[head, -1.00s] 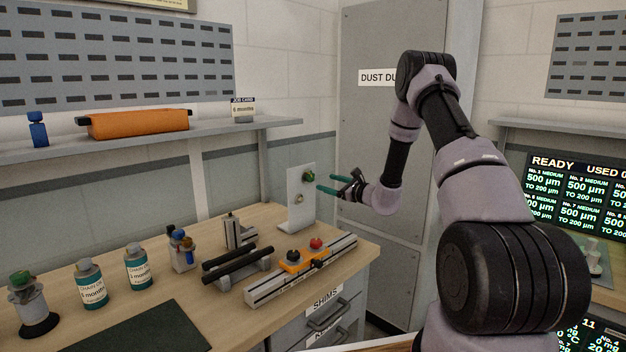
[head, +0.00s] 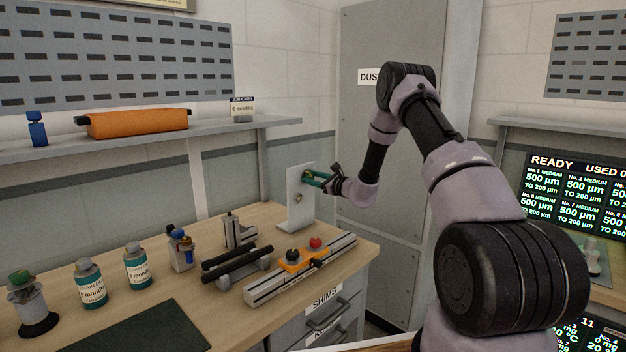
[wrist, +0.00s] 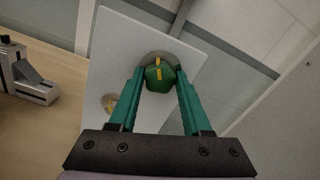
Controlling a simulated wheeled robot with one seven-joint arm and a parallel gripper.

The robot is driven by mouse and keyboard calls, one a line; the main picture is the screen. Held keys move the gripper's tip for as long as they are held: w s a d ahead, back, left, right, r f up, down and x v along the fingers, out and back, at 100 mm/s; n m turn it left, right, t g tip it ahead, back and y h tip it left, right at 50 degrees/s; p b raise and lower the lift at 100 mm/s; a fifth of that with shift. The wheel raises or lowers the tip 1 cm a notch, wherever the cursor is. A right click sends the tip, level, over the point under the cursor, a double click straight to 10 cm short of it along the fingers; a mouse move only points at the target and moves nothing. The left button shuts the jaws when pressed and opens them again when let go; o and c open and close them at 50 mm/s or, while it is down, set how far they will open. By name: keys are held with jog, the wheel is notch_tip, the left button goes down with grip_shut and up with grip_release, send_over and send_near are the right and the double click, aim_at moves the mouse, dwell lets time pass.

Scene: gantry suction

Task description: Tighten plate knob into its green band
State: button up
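The green plate knob (wrist: 159,77) has a yellow pointer line and sits on a round grey-brown disc on the upright white plate (head: 301,213). The knob also shows partly in the head view (head: 305,175). My gripper (wrist: 160,72) has its green fingers on either side of the knob, with the tips close to its sides. The fingers look spread around it, and I cannot make out firm contact. In the head view my gripper (head: 314,179) reaches the plate from the right. The green band cannot be made out; the fingers and knob cover part of the disc.
A smaller brass-coloured knob (wrist: 110,103) sits lower on the plate. On the bench, a rail with an orange carriage (head: 300,260) and a black-barred stand (head: 238,264) lie in front. Labelled bottles (head: 137,265) stand to the left. A grey cabinet (head: 365,50) is behind my arm.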

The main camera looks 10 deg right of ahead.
grip_shut()
jog(key=shift+m, duration=0.4)
jog(key=m, duration=0.3)
jog(key=shift+m, duration=2.6)
jog(key=o, duration=1.1)
grip_release()
